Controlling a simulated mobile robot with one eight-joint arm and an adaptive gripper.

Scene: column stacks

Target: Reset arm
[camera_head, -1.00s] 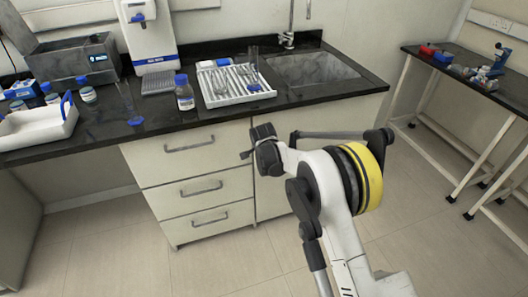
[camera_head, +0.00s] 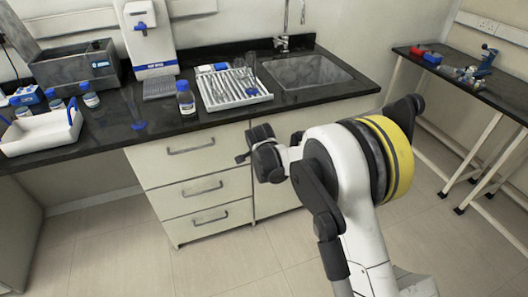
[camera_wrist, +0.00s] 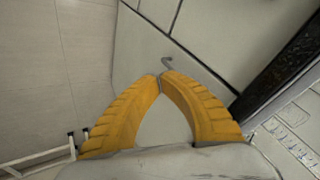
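My arm (camera_head: 365,185) is folded in front of the drawer cabinet in the head view, its yellow-banded joint at right. Its dark wrist end (camera_head: 265,155) points left, in front of the cabinet and below the counter edge. In the wrist view my gripper (camera_wrist: 162,76) has its two orange ribbed fingers drawn together with their tips meeting. Nothing shows between them. The gripper fingers cannot be made out in the head view.
The dark counter (camera_head: 215,125) carries a white rack (camera_head: 232,88), a blue-capped bottle (camera_head: 186,98), a white tray (camera_head: 40,133) and a sink (camera_head: 308,72). Drawers (camera_head: 195,190) lie behind the arm. A side table (camera_head: 465,85) stands at right. The floor at left is clear.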

